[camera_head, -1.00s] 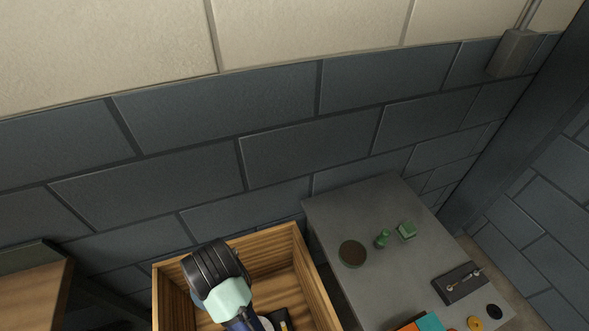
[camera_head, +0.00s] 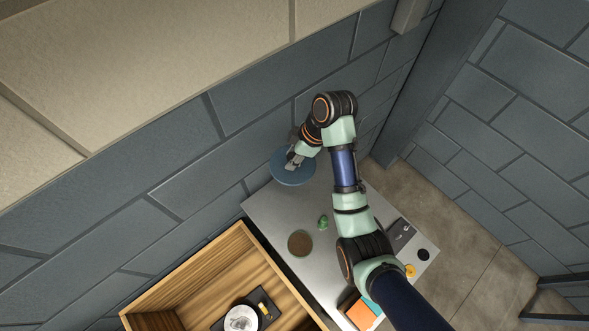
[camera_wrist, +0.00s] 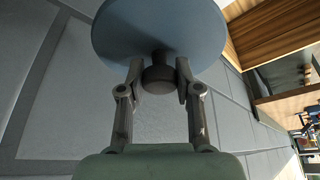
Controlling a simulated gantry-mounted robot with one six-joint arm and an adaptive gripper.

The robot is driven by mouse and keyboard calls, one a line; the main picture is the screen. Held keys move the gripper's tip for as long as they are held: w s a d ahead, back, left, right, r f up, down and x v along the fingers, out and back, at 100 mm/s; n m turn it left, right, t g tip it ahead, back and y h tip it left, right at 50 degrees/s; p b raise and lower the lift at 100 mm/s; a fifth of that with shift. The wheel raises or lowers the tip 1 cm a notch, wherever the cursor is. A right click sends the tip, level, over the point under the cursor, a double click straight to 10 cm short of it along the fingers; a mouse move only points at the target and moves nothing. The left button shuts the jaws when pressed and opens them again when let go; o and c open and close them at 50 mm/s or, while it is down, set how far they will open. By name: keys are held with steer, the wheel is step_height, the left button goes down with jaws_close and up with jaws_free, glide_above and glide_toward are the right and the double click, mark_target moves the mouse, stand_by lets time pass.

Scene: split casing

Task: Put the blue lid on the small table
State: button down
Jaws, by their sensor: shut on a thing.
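The blue lid (camera_head: 285,177) is a round disc near the wall, at the far corner of the grey table (camera_head: 265,207) in the head view. In the wrist view the lid (camera_wrist: 160,25) fills the top, with a dark round knob (camera_wrist: 158,80) facing my gripper. My gripper (camera_wrist: 160,72) is shut on this knob. In the head view my gripper (camera_head: 294,158) is at the lid, and my arm stretches over the table's right part. The lid appears held above the table; its exact height cannot be told.
A wooden crate (camera_head: 185,270) stands left of the table, with a white round thing (camera_head: 241,319) in it. On the table are a brown round dish (camera_head: 300,243), a small green piece (camera_head: 323,222) and a dark block (camera_head: 401,235). The wall (camera_head: 240,140) is close behind.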

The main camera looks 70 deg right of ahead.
steer(key=shift+s+f+b, duration=0.2)
steer(key=shift+f+b, duration=0.1)
steer(key=shift+f, duration=0.05)
step_height(320, 180, down, 15)
steer(key=b, duration=0.6)
steer(key=shift+a+r+b, duration=0.1)
steer(key=shift+r+b, duration=0.1)
steer(key=shift+b, duration=0.1)
steer(key=shift+f+b, duration=0.55)
steer(key=shift+f, duration=1.85)
steer(key=shift+f, duration=0.15)
steer(key=c, duration=0.8)
jaws_free()
